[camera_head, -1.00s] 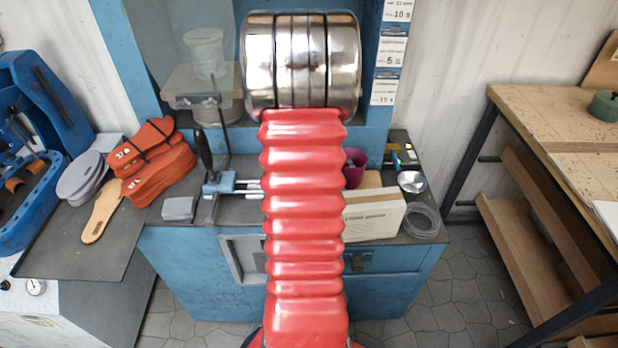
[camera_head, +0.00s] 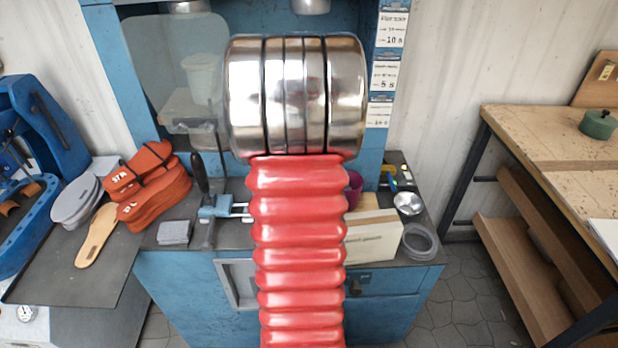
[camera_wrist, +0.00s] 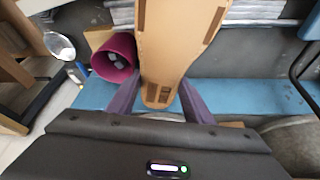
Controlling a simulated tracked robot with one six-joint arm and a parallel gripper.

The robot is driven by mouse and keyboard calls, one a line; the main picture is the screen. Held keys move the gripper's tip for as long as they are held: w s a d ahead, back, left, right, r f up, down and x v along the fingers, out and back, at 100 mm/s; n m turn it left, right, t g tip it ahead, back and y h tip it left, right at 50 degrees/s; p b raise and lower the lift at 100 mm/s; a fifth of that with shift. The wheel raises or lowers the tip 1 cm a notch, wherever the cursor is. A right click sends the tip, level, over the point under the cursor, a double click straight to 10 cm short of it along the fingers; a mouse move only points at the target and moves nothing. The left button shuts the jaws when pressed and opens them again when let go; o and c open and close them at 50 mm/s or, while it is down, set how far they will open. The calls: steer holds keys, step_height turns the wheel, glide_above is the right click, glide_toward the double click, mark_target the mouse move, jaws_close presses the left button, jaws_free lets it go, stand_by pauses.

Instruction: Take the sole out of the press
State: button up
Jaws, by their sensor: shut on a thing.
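In the wrist view my gripper (camera_wrist: 160,97) has its two purple fingers on either side of a tan sole (camera_wrist: 178,35) with darker brown patches. It is shut on the sole near its lower end, and the sole's other end runs out of the top of the picture. In the head view the blue press frame (camera_head: 104,75) with a clear guard (camera_head: 165,50) stands behind my arm. My arm hides the middle of the press, my gripper and the held sole there.
A black-handled clamp (camera_head: 201,172) is on the left. Orange soles (camera_head: 155,200) and another tan sole (camera_head: 95,238) lie further left.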

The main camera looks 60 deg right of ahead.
steer(key=shift+r, duration=0.9)
steer(key=shift+w, duration=0.1)
